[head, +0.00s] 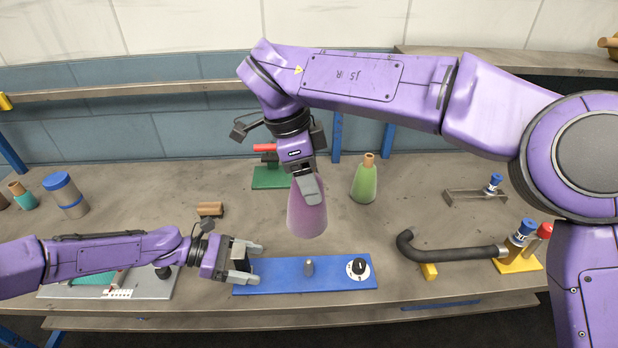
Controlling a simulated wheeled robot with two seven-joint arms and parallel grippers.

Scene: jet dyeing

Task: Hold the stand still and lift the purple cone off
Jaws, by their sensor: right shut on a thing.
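The purple cone (307,217) hangs above and behind the blue stand in the head view, clear of its peg. My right gripper (307,190) is shut on the top of the cone from above. The blue stand (275,284) lies flat near the table's front edge, with a short grey peg (309,267) in its middle and a black dial on a white disc (358,268) at its right end. My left gripper (250,262) is at the stand's left end, its fingers spread, one over the stand's edge. I cannot tell whether it touches the stand.
A green cone (364,182) stands behind, right of the purple cone. A green block with a red part (268,176) is further back. A black bent pipe (450,251) and capped bottles (522,233) are at right. A blue-capped jar (66,195) stands at left.

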